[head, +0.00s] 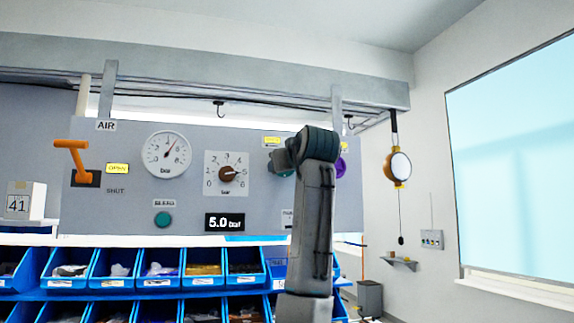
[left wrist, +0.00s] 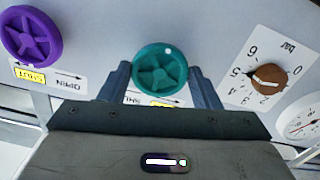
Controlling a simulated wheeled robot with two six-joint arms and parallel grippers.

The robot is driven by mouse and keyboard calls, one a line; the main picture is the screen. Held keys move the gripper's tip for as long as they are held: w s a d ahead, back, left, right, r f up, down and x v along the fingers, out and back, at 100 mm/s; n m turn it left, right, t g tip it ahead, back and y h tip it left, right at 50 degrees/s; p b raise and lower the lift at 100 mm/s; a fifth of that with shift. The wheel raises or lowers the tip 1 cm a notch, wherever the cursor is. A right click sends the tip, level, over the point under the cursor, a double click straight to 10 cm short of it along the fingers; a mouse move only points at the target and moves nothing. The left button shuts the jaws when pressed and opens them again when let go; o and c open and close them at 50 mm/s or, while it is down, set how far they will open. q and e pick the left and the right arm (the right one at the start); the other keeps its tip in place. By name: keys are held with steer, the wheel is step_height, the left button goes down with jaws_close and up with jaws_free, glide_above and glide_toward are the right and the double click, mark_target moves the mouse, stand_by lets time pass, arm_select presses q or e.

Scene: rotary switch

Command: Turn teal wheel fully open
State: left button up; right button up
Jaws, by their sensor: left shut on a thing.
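The teal wheel (left wrist: 160,72) is a round spoked handwheel on the grey panel, with a white dot on its rim at the top in the left wrist view. My left gripper (left wrist: 160,80) has one finger on each side of it and is shut on its rim. In the head view the teal wheel (head: 271,167) is mostly hidden behind my left wrist. A yellow tag (head: 271,141) sits above it there; in the left wrist view it is partly covered by my gripper and its word is unclear. My right gripper is in neither view.
A purple wheel (head: 341,166) is close on the right, partly behind my arm. A brown selector knob (head: 228,174), a gauge (head: 167,154) and an orange lever (head: 72,155) are to the left. The display (head: 225,222) reads 5.0 bar. Blue bins (head: 110,283) stand below.

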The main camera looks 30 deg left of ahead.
arm_select(q)
steer(key=shift+f, duration=0.15)
steer(key=o, duration=1)
steer(key=shift+d, duration=0.1)
steer(key=b+v, duration=0.5)
steer(key=v, duration=0.5)
steer(key=shift+s+d, duration=0.2)
